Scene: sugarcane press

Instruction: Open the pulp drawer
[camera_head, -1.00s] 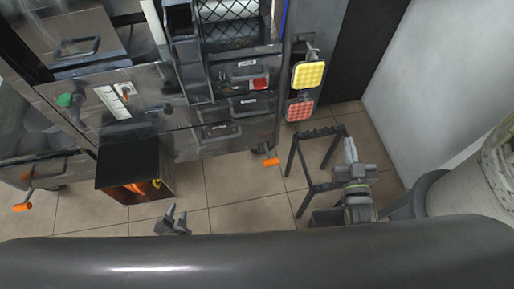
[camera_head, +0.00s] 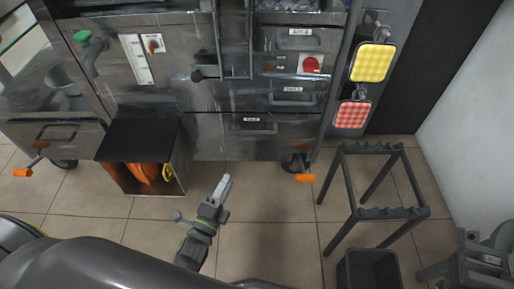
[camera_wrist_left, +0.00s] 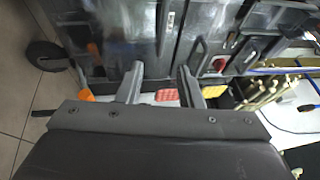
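The press cabinet's drawer fronts show in the head view: an upper one (camera_head: 297,42), a middle one (camera_head: 290,99) and a wide lower one (camera_head: 252,125). Each has a dark handle and a small label too small to read, so I cannot tell which is the pulp drawer. All three look closed. My left gripper (camera_head: 222,189) is below and in front of the lower drawer, apart from it. In the left wrist view its two fingers (camera_wrist_left: 159,82) are spread with nothing between them. My right gripper (camera_head: 488,258) is at the lower right corner, its fingers unclear.
An open dark box (camera_head: 140,141) with orange things inside stands left of the lower drawer. A black rack stand (camera_head: 376,212) and a dark bin (camera_head: 368,272) stand right. Yellow (camera_head: 371,62) and red (camera_head: 351,114) pads hang beside the cabinet. Tiled floor between is clear.

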